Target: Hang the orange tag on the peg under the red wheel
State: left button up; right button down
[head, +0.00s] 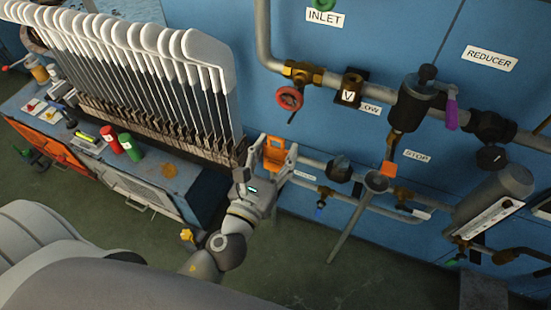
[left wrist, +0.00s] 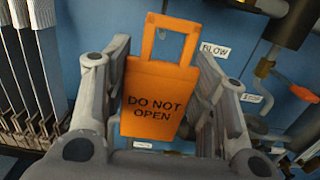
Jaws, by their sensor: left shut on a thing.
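The orange tag (head: 275,157) is held between the fingers of my left gripper (head: 273,156), in front of the blue wall panel. In the left wrist view the tag (left wrist: 158,95) is upright, with "DO NOT OPEN" facing the camera and its square loop at the top. The left gripper's fingers (left wrist: 160,105) stand on both sides of the tag. The red wheel (head: 289,97) is on the pipework above and slightly right of the tag, apart from it. A small dark bit shows just under the wheel; I cannot tell whether it is the peg. My right gripper is not in view.
The rack of white sock boards (head: 150,60) stands close to the left of the gripper. A bench (head: 165,175) with red and green cans is at left.

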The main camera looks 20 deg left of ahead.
pick_arm(q)
jog(key=shift+w, duration=0.55)
jog(key=shift+w+p, duration=0.3)
jog(key=shift+w, duration=0.2)
jog(key=w+f, duration=0.1)
jog(key=w, duration=0.6)
jog(key=shift+d+f, duration=0.15)
jog(key=shift+f, duration=0.1)
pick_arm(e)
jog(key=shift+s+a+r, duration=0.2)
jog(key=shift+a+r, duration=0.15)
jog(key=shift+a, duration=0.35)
pick_arm(q)
jog(key=shift+w, duration=0.1)
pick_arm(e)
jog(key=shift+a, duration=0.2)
pick_arm(q)
jog(key=o, duration=1)
